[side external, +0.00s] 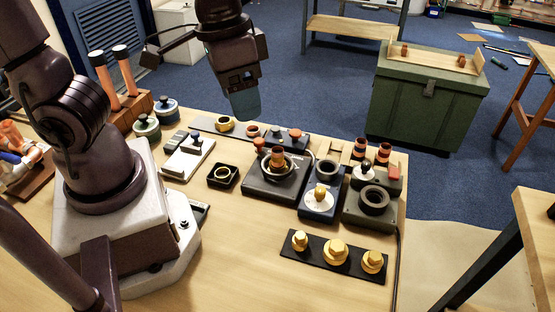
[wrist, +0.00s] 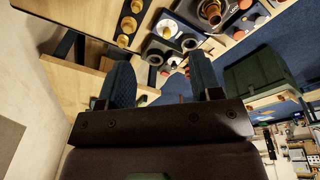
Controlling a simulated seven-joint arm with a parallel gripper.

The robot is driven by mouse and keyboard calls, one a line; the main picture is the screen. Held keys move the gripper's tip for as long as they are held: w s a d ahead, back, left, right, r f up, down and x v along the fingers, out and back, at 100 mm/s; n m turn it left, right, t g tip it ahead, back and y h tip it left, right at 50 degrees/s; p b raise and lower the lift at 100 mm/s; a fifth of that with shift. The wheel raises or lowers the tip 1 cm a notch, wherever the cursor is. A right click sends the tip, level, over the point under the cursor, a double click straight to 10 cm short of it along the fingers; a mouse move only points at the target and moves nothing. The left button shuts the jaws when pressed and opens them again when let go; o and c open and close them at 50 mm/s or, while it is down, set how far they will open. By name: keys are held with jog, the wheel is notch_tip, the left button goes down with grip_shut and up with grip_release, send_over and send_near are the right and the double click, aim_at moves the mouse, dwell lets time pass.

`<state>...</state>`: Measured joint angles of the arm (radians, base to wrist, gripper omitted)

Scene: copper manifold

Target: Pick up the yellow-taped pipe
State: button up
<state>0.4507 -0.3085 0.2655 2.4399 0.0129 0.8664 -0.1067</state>
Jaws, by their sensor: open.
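I cannot make out yellow tape on any pipe. More pipes with blue and white bands (side external: 22,158) lie at the far left edge, partly cut off by the frame. My gripper (side external: 245,103) hangs above the back of the bench, to the right of the rack and apart from everything. In the wrist view its two fingers are spread with nothing between them, so my gripper (wrist: 160,85) is open and empty.
A dark base with a copper fitting in a ring (side external: 277,158) stands mid-bench. A blue block (side external: 320,207), a black ring block (side external: 374,200) and a black plate with brass hex pieces (side external: 318,258) are to its right. A green chest (side external: 425,100) stands beyond.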

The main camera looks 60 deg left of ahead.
jog(key=w+f+n+g+y, duration=0.2)
jog(key=w+f+n+y, duration=0.15)
jog(key=f+n, duration=0.4)
jog(key=n+t+y, duration=0.2)
jog(key=n, duration=0.7)
send_near(278, 150)
jog(key=shift+g, duration=0.3)
jog(key=x, duration=0.4)
jog(key=shift+a+f, duration=0.15)
jog(key=shift+f, duration=0.15)
jog(key=shift+w+x, duration=0.15)
jog(key=shift+x, duration=1.3)
jog(key=shift+w+x, duration=0.1)
jog(key=shift+x, duration=1.4)
jog(key=shift+r, duration=0.1)
jog(key=c, duration=1)
